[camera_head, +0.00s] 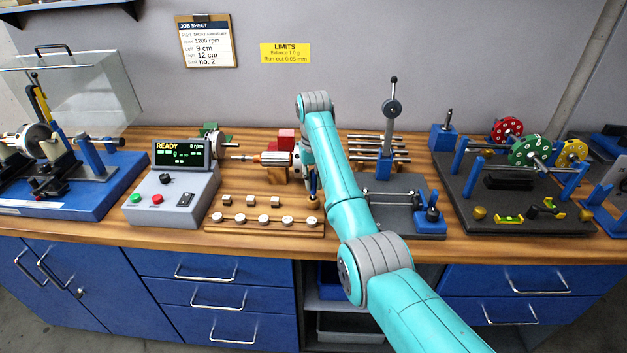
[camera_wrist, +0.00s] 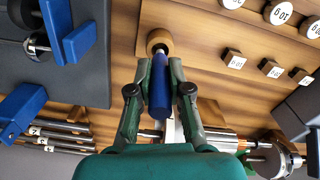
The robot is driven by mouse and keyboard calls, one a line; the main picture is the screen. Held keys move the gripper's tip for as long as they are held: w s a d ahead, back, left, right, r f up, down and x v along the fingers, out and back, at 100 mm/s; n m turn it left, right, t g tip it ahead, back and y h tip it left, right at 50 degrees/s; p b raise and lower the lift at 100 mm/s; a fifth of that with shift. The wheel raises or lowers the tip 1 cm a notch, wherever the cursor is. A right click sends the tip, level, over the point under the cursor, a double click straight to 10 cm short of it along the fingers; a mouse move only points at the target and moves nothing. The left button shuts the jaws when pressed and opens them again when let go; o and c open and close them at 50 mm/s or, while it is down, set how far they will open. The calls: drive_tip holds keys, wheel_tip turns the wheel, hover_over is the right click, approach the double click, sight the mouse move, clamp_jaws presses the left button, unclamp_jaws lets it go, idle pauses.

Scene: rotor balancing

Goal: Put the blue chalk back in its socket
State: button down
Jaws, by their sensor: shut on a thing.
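The blue chalk (camera_wrist: 160,92) is between the two fingers of my gripper (camera_wrist: 160,85) in the wrist view. My gripper is shut on it. The chalk's pale end points at a round wooden socket (camera_wrist: 158,38) and overlaps its rim in this view. I cannot tell whether that end is inside the socket or just above it. In the head view the chalk (camera_head: 313,183) is a small dark upright shape below my wrist, over the right end of the wooden weight board. My arm hides part of that area.
The wooden board (camera_head: 265,231) with several weights is left of the chalk. A control box reading READY (camera_head: 172,190) stands further left. A grey stand with a tall post (camera_head: 389,130) is close on the right. A rotor (camera_head: 270,158) lies behind.

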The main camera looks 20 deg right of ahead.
sight(313, 193)
drive_tip(key=shift+f, duration=1.6)
idle(0.4)
drive_tip(key=c, duration=1)
unclamp_jaws()
drive_tip(key=shift+r, duration=0.1)
